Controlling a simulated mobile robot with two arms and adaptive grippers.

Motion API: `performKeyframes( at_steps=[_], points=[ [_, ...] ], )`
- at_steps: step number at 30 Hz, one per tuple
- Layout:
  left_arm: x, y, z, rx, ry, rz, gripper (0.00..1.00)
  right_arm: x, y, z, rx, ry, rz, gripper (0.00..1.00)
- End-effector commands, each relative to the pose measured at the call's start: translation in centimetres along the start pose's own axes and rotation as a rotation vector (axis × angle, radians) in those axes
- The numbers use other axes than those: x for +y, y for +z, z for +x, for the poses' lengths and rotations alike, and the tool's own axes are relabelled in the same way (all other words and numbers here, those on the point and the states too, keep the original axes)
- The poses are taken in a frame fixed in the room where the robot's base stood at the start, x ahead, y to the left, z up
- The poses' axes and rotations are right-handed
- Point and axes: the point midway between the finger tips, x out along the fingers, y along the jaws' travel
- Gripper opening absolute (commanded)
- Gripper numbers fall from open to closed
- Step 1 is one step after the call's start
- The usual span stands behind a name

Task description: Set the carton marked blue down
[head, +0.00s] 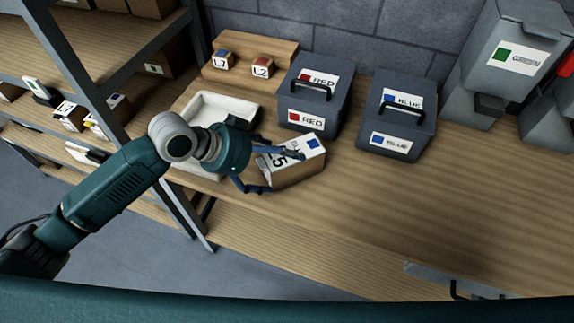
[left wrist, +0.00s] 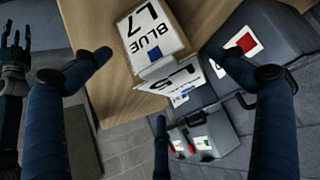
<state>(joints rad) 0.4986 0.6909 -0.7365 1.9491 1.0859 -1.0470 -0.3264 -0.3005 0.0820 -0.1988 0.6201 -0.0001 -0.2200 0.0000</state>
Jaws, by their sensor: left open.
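The carton marked blue (head: 308,166) has white labels with a blue square and black lettering. It sits on the bench near its front edge, turned at an angle. It also shows in the left wrist view (left wrist: 150,62), where one label reads BLUE. My left gripper (head: 272,171) is open, with its blue fingers around the carton's left end. In the left wrist view its fingers (left wrist: 160,75) stand apart on either side of the carton. I cannot tell whether any finger touches it. What seems to be my right gripper (left wrist: 14,70) shows at the left edge of that view.
A white tray (head: 250,112) lies behind my left wrist. A lidded RED box (head: 335,107) stands close behind the carton, with a BLUE box (head: 414,130) to its right. A grey GREEN bin (head: 480,88) stands further right. The bench (head: 470,205) is clear at front right.

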Motion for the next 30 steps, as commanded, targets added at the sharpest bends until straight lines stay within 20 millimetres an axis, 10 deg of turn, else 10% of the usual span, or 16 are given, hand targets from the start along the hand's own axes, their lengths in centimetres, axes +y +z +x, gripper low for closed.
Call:
performKeyframes(
  at_steps=[12,30],
  points=[
    [0.0,0.1,-6.8,0.0,-0.001,0.001,0.96,-0.1,0.1,1.4,0.0,-0.001,0.0,0.4],
    [0.1,0.0,-7.2,0.0,0.001,0.0,0.96,-0.4,0.0,1.4,0.001,-0.004,0.0,0.4]
  ],
)
